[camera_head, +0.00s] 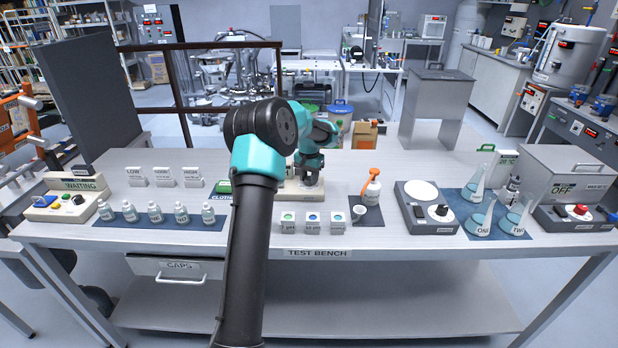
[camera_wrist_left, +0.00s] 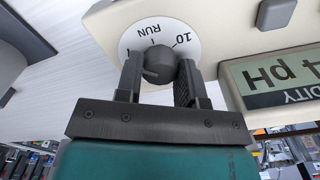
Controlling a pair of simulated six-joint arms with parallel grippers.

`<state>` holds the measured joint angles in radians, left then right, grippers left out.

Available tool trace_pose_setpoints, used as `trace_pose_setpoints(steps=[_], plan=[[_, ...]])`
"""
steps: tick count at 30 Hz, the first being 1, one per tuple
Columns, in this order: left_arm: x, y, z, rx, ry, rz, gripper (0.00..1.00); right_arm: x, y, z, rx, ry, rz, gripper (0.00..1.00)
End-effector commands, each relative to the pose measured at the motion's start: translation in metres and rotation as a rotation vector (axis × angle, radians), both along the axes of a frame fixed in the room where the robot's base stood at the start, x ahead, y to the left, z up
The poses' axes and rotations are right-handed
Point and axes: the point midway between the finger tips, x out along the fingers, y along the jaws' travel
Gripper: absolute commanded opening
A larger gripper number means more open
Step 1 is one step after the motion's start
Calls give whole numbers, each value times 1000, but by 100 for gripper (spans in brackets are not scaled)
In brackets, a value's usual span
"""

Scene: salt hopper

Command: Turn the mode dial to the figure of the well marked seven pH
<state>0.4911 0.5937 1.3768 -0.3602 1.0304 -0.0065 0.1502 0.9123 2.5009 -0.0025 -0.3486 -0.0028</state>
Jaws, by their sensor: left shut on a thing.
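My left gripper (camera_head: 311,180) is at the cream meter (camera_head: 290,190) at the back middle of the bench. In the left wrist view, its two fingers (camera_wrist_left: 160,82) are shut around the dark mode dial knob (camera_wrist_left: 160,65). The white dial plate (camera_wrist_left: 178,32) shows upside-down markings "RUN" and "10", with another mark partly hidden at left. The knob's pointing direction is unclear. The meter's display (camera_wrist_left: 285,78) reads "pH" upside down, its figure cut off. Three small wells (camera_head: 312,222) with coloured tops stand in front; their labels are too small to read.
My left arm crosses the bench middle. Small bottles (camera_head: 155,212) stand on a blue mat at left. An orange-topped bottle (camera_head: 372,188), a stirrer plate (camera_head: 422,205) and glass flasks (camera_head: 479,220) stand at right.

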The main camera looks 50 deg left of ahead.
Motion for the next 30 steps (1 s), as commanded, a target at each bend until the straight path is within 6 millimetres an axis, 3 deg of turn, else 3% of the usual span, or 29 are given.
trace_pose_setpoints(steps=[9,24,25,30], plan=[[0,0,1,0,-1,148,12,0,0,0,0,0,0,43],[0,0,1,0,-1,174,12,0,0,0,0,0,0,43],[0,0,1,0,-1,174,37,0,0,0,0,0,0,43],[0,0,0,0,-1,173,54,0,0,0,0,0,0,43]])
